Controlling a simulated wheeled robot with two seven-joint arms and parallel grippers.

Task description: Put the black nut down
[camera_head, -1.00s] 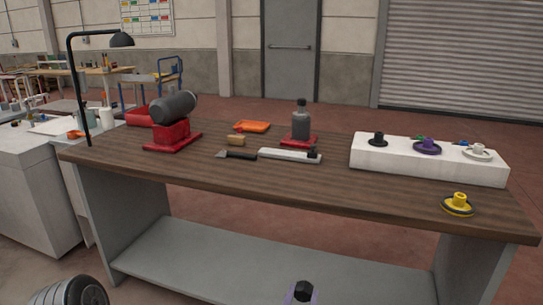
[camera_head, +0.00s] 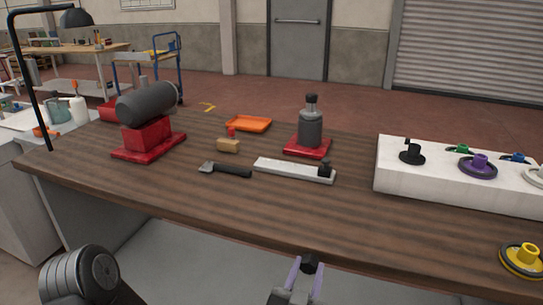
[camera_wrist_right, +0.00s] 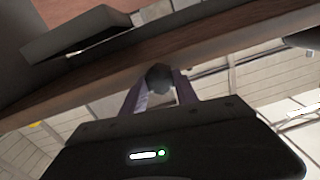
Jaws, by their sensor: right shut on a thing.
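The black nut (camera_head: 310,263) is held between the purple fingertips of my right gripper (camera_head: 305,275), at the bottom of the head view. The nut also shows as a dark rounded shape in the right wrist view (camera_wrist_right: 159,78), between the two fingers. The gripper is shut on it, at the front edge of the wooden workbench (camera_head: 180,205). A rounded grey part of an arm of mine shows at the lower left; my left gripper is not seen.
A white block (camera_head: 450,188) with black, purple and other wheels stands at the right. A yellow wheel (camera_head: 522,260) lies near the right front. The front middle is bare.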

